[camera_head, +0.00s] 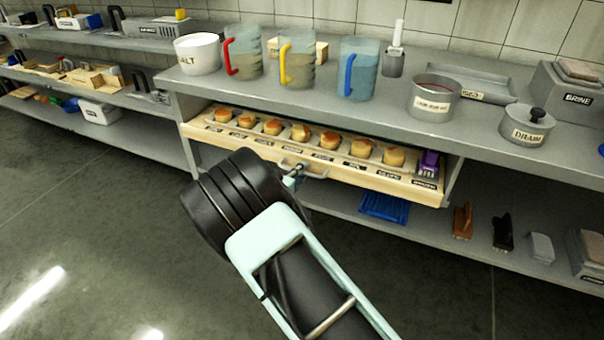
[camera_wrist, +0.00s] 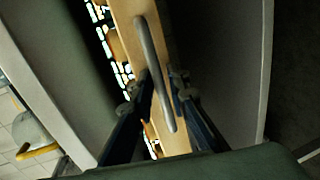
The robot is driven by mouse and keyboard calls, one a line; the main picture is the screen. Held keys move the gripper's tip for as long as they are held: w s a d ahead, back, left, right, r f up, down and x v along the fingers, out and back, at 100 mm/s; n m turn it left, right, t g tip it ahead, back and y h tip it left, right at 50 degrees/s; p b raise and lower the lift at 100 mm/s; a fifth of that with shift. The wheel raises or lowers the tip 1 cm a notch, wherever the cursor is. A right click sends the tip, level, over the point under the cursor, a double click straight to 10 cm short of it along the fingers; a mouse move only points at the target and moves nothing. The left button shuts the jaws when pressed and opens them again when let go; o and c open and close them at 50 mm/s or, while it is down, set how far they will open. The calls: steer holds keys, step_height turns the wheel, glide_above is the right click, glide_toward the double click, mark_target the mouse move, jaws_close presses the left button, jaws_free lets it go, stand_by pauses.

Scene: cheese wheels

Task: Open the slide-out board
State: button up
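The slide-out board (camera_head: 225,137) is a pale wooden board under the grey counter. It carries a row of small cheese wheels (camera_head: 331,140) with dark labels along its front. A metal bar handle (camera_head: 316,175) is on its front face. In the wrist view the handle (camera_wrist: 146,45) runs between the two dark fingers of my gripper (camera_wrist: 157,87), with the board's wooden front (camera_wrist: 126,30) behind it. The fingers stand apart with gaps beside the bar; they do not look closed on it. In the head view my wrist partly hides the gripper and the board's front.
On the counter (camera_head: 395,112) stand a salt tub (camera_head: 198,54), jugs with red, yellow and blue handles, a metal pot (camera_head: 434,98) and a drain pot (camera_head: 527,124). A purple item (camera_head: 428,163) is at the board's right end. A lower shelf holds brushes. Open floor (camera_head: 90,220) lies left.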

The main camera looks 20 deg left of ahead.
steer(key=shift+w, duration=0.1)
jaws_close()
stand_by(0.4)
steer(key=f+b+v, duration=0.2)
steer(key=f+v, duration=0.1)
steer(key=v, duration=1.1)
steer(key=s+f+b+v, duration=0.1)
steer(key=f+b+v, duration=0.1)
steer(key=v, duration=1.2)
steer(key=shift+a+f, duration=0.15)
steer(key=shift+f, duration=0.25)
steer(key=shift+s, duration=0.15)
jaws_free()
